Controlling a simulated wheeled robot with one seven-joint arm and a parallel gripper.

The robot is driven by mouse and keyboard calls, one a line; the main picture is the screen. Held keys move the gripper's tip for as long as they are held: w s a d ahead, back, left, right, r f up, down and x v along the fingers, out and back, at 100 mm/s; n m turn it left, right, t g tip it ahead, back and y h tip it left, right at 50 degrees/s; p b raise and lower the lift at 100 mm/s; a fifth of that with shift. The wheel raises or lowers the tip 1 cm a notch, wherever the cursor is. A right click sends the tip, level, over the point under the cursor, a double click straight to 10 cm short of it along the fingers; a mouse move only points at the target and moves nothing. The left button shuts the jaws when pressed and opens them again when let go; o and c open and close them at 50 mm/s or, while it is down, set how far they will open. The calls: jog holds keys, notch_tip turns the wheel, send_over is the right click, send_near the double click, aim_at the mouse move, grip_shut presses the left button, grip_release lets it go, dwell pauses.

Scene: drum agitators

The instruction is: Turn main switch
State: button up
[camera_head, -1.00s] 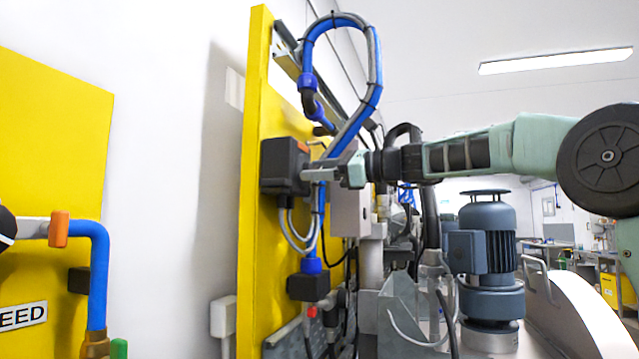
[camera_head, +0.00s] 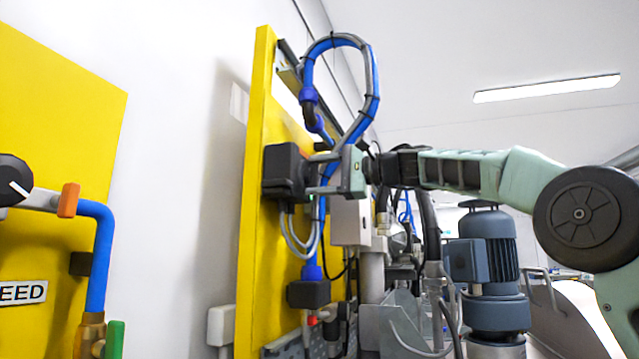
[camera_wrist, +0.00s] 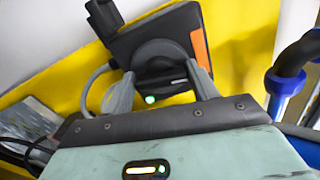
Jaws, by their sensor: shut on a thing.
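The main switch is a dark grey box (camera_head: 281,170) on the yellow panel, and it faces my gripper. In the wrist view the box (camera_wrist: 190,32) looks tilted, with an orange strip on its right side. A round black knob (camera_wrist: 160,72) sits at its front. My gripper (camera_head: 309,177) reaches in from the right, level with the box. In the wrist view the two grey fingers (camera_wrist: 161,80) are on either side of the knob's bar and shut on it. The inner contact is partly hidden.
The yellow panel (camera_head: 254,235) stands against a white wall. A looped blue hose (camera_head: 371,85) rises above and behind my gripper. A lower black box (camera_head: 308,293) hangs below. A blue-grey motor (camera_head: 490,250) stands to the right.

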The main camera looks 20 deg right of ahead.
jog(key=shift+f+n+b, duration=0.15)
jog(key=shift+n+b, duration=0.25)
jog(key=shift+n, duration=0.6)
jog(key=o, duration=1)
jog(key=b+v, duration=0.5)
jog(key=v, duration=1.2)
jog(key=shift+s+d, duration=0.15)
